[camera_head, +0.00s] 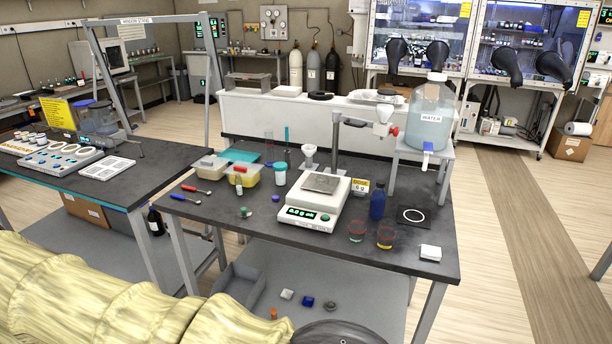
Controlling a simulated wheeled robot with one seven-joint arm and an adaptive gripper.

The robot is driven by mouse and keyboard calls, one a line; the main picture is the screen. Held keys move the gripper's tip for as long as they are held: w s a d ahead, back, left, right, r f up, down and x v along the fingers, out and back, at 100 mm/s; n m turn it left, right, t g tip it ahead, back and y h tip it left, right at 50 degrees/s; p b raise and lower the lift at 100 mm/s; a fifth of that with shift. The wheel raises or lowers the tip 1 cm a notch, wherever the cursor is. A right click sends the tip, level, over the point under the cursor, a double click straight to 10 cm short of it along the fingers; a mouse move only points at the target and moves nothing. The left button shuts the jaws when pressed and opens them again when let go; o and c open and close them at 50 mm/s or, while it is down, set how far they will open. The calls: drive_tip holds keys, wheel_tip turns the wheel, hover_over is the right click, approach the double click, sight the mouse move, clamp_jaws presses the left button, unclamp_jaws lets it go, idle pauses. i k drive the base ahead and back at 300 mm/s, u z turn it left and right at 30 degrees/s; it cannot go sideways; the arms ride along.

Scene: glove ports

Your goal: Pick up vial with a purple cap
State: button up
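A small purple cap (275,198) shows on the dark bench top, left of the white scale. It looks like the top of a short vial, but the body under it is too small to make out. A small vial with a greenish cap (244,212) stands to its left and slightly nearer. My arm, in a ribbed yellow sleeve, fills the lower left of the view, low and in front of the bench. My gripper's fingers are not visible, so whether they are open or shut does not show.
The scale (310,219) stands right of the purple cap. Red- and blue-handled tools (186,199) lie left. A blue bottle (377,204) and two beakers (357,231) stand right. Bench space around the cap is fairly clear.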

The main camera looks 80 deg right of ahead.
sight(238, 185)
drive_tip(key=z, duration=1.8)
